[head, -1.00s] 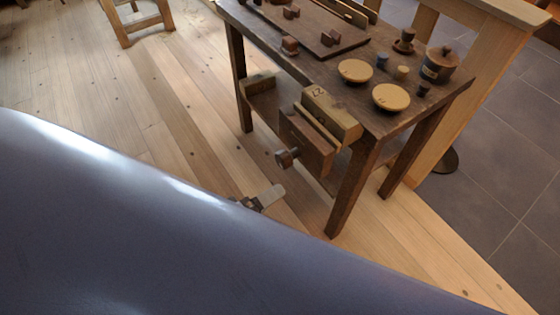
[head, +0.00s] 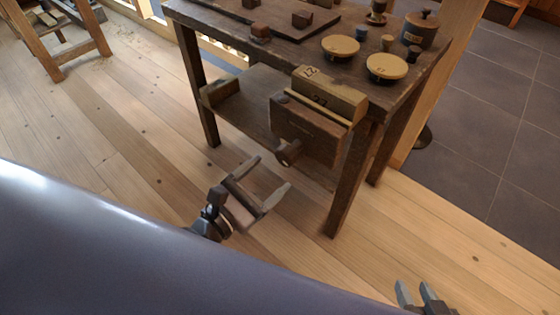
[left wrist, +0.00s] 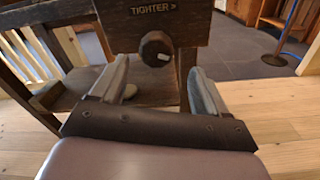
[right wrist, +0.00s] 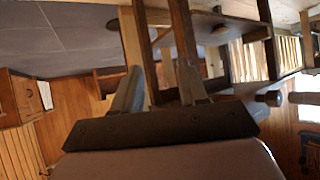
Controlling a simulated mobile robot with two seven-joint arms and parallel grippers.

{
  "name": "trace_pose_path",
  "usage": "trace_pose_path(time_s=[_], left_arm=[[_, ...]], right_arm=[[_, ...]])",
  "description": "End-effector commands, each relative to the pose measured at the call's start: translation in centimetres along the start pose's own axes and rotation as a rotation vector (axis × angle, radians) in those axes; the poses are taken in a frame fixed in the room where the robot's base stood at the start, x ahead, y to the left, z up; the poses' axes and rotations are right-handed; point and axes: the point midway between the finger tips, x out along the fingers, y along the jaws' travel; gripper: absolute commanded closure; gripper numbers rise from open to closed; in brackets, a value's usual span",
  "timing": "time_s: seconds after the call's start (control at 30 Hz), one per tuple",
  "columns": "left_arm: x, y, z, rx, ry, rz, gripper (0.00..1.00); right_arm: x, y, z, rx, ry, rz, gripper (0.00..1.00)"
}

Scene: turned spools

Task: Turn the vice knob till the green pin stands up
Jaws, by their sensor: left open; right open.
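The vice (head: 308,132) is a dark wooden block with a lighter block on top, mounted on the workbench's front. Its round dark knob (head: 288,152) sticks out toward me. In the left wrist view the knob (left wrist: 156,47) carries a small pale mark, under a label reading "TIGHTER >". My left gripper (head: 268,176) is open and empty, just below and in front of the knob, apart from it; its fingers flank the knob's line in its wrist view. My right gripper (head: 414,287) is open and empty, low at the bottom right. I cannot make out a green pin.
The dark workbench (head: 300,52) holds yellow discs (head: 387,66), a lidded pot (head: 420,29) and small turned pieces. Its legs stand beside the vice, with a lower shelf (head: 250,100) behind. The floor in front is clear.

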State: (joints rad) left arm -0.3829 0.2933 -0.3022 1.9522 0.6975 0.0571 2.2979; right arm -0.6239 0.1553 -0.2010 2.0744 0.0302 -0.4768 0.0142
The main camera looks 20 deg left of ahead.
Motion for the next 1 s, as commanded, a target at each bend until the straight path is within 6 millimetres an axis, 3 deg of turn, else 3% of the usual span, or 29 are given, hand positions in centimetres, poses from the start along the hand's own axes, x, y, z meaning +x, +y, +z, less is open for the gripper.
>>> trace_pose_path(time_s=[0.27, 0.7, 1.0], left_arm=[[0.6, 0.1, -0.2, -0.149, -0.027, 0.011, 0.25], [6.0, 0.2, -0.1, -0.148, -0.027, 0.011, 0.25], [7.5, 0.2, -0.1, -0.147, -0.024, 0.01, 0.25]], right_arm=[[0.5, -0.3, 0.6, 0.002, 0.001, -0.008, 0.57], [0.6, -0.3, 0.3, -0.003, 0.016, -0.007, 0.57], [0.6, -0.5, 0.3, -0.004, 0.016, -0.012, 0.57]])
